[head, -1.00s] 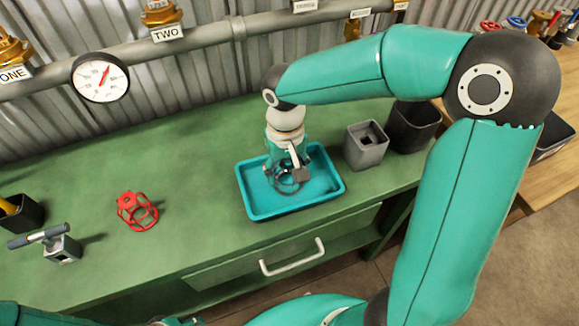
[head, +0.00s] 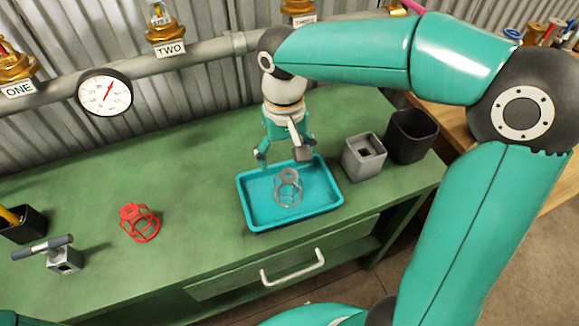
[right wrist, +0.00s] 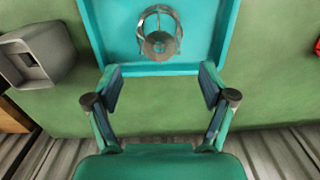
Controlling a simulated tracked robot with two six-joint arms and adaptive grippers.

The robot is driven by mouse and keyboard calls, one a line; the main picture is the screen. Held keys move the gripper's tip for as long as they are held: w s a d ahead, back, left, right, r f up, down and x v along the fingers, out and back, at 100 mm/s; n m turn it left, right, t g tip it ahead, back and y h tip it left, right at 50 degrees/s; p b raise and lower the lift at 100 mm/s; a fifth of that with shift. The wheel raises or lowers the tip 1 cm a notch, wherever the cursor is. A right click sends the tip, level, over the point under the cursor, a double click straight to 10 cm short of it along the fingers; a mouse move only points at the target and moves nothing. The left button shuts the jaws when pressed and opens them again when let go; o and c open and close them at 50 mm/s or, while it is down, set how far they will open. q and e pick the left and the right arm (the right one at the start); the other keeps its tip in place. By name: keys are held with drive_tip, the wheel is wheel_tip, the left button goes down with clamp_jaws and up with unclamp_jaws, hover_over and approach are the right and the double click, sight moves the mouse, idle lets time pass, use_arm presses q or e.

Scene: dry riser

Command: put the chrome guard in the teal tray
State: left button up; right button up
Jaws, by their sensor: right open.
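The chrome guard (head: 288,187), a small wire cage, stands upright inside the teal tray (head: 249,214) on the green bench. In the right wrist view the guard (right wrist: 160,44) shows beyond the fingertips, within the tray (right wrist: 108,32). My right gripper (head: 281,158) is open and empty, above the back part of the tray and apart from the guard. Its spread fingers (right wrist: 160,90) also show in the right wrist view. My left gripper cannot be made out in the head view.
A red guard (head: 139,222) stands on the bench left of the tray. A grey square holder (head: 363,158) and a black bin (head: 410,136) stand to the right. A T-handled tool (head: 62,258) and a black pen cup (head: 20,224) are at the left. A pipe with a gauge (head: 105,92) runs behind.

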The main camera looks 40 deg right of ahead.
drive_tip(key=shift+r, duration=1.7)
